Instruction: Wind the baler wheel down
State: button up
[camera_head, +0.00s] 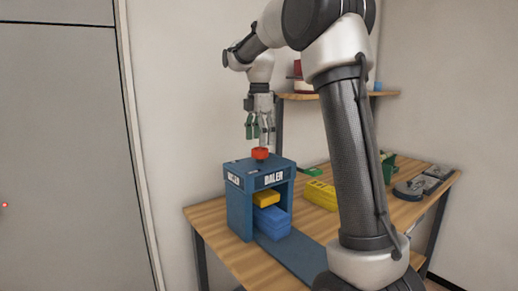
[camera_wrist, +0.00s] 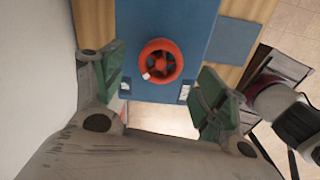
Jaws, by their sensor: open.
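The blue baler (camera_head: 240,200) stands on the wooden table, with "BALER" labels near its top. Its red wheel (camera_head: 260,153) sits on top of the frame. Inside the opening, a yellow block (camera_head: 265,198) is above a blue block (camera_head: 272,220). My gripper (camera_head: 260,138) points down just above the wheel, its green-padded fingers spread and empty. In the wrist view the red spoked wheel (camera_wrist: 161,61) with a pale mark on its rim lies ahead of and between the open fingers (camera_wrist: 163,100). I cannot tell whether any finger touches it.
The wooden table (camera_head: 210,215) also holds yellow blocks (camera_head: 320,195), a green bin (camera_head: 387,168) and dark grey items (camera_head: 410,190) to the right. A shelf (camera_head: 310,97) is on the wall behind. A grey door (camera_head: 60,150) is at left. My arm hides part of the table.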

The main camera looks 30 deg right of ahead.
aim_at(260, 149)
jog(key=shift+f, duration=1.95)
jog(key=c, duration=1)
